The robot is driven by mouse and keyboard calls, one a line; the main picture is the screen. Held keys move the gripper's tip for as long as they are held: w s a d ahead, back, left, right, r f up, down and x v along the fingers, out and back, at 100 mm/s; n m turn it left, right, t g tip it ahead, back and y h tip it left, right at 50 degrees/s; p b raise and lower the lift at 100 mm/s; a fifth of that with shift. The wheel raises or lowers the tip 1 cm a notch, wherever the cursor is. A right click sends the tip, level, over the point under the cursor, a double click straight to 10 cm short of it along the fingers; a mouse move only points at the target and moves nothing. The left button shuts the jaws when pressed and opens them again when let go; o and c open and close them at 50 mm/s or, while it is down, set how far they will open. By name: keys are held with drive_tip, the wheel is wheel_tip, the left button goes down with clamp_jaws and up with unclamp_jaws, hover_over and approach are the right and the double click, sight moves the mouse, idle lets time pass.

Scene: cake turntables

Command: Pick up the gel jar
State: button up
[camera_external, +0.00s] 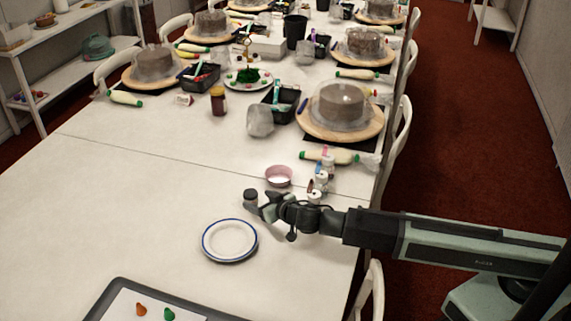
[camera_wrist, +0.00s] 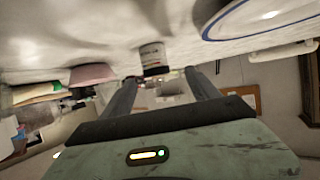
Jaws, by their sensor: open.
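A small jar (camera_external: 250,197) with a dark top, which I take to be the gel jar, stands on the white table just off the tip of my gripper (camera_external: 262,208). The upside-down wrist view shows the jar (camera_wrist: 153,55) with a pale label and dark lid. There it lies just beyond and between the two finger ends of my gripper (camera_wrist: 163,80). The fingers are spread apart with nothing held between them. I cannot read the label.
A blue-rimmed white plate (camera_external: 230,240) lies left of and nearer than my gripper. A pink bowl (camera_external: 279,176) stands behind it. Several small pale jars (camera_external: 321,183) stand close behind my arm. A piping bag (camera_external: 330,156) lies farther back.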

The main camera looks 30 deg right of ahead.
sight(255, 198)
drive_tip(key=b+x, duration=0.1)
drive_tip(key=x, duration=0.1)
drive_tip(key=b+x, duration=0.1)
drive_tip(key=x, duration=0.2)
drive_tip(key=b+x, duration=0.1)
drive_tip(key=x, duration=0.1)
drive_tip(key=shift+w+d+f, duration=0.1)
drive_tip(key=shift+d+f, duration=0.2)
drive_tip(key=shift+f, duration=0.05)
drive_tip(key=shift+r, duration=0.1)
